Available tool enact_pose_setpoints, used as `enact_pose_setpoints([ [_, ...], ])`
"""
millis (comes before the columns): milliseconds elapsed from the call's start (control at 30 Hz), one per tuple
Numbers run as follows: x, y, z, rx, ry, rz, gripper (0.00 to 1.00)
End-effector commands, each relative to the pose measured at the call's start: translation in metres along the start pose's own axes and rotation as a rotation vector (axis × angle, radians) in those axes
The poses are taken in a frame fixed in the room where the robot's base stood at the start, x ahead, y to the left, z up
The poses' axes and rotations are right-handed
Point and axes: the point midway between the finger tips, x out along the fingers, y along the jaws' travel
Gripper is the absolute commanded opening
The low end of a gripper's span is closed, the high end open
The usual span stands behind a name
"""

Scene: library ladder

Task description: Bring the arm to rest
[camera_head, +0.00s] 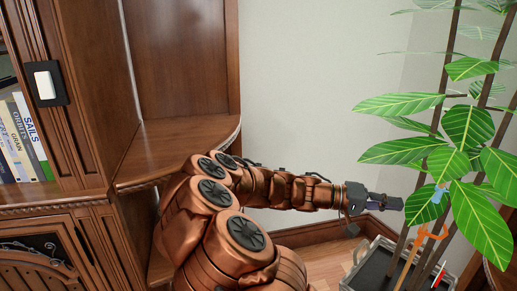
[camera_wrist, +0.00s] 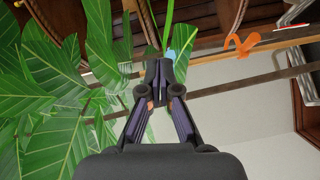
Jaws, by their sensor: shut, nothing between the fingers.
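My arm, copper-coloured with dark round joint covers, reaches from the bottom middle to the right in the head view. My gripper (camera_head: 391,202) is at its end, close to the leaves of a tall potted plant (camera_head: 467,128). In the wrist view the fingers of my gripper (camera_wrist: 160,70) meet at their tips and hold nothing. Large green leaves (camera_wrist: 50,62) fill the left of that view, behind and beside the fingers. I cannot tell whether a leaf touches the gripper.
A planter (camera_head: 377,263) with stems, an orange ornament (camera_head: 430,236) and a small blue one (camera_head: 438,193) stands at the right. A wooden bookcase (camera_head: 181,60) with a white switch (camera_head: 45,85) and books (camera_head: 22,140) is at the left. Pale wall lies behind my arm.

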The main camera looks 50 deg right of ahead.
Motion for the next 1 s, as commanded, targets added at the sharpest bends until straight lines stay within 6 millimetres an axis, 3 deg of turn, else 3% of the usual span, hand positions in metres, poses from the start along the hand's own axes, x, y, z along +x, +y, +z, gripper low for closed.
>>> enact_pose_setpoints([
  [167, -0.003, 0.004, 0.001, 0.002, -0.001, -0.008, 0.0],
  [367, -0.035, 0.04, 0.01, 0.009, -0.009, -0.114, 0.0],
  [500, -0.072, 0.064, 0.026, -0.011, -0.01, -0.258, 0.0],
  [767, -0.149, 0.095, 0.062, -0.121, 0.038, -0.557, 0.0],
  [1000, -0.227, 0.123, 0.109, -0.315, 0.138, -0.838, 0.0],
])
